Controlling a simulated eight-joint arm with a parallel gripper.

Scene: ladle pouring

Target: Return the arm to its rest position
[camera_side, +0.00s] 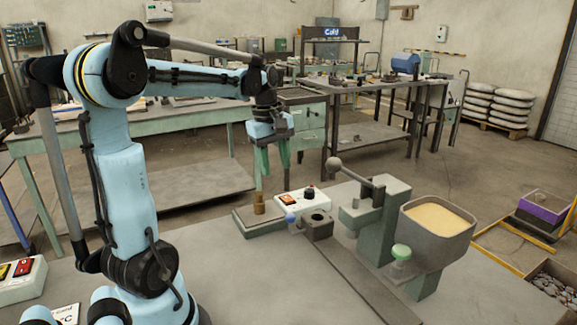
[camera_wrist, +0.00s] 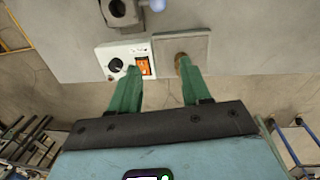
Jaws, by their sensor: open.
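My gripper (camera_side: 275,168) hangs from my light blue arm, its two green fingers pointing down and apart with nothing between them. In the side view it is above and behind the bench's far edge, clear of the fixtures. In the wrist view the open fingers (camera_wrist: 158,66) overlap the view of the white switch box (camera_wrist: 126,60) and a grey plate (camera_wrist: 200,48). A small brass-coloured piece (camera_side: 259,204) stands on that plate; in the wrist view the right finger partly hides it.
A white box (camera_side: 302,203) with an orange switch, a holed metal block (camera_side: 318,226), a green lever fixture (camera_side: 384,215) and a hopper of pale yellow grains (camera_side: 438,219) stand on the bench. A green workbench (camera_side: 180,119) is behind my arm. Air around my gripper is clear.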

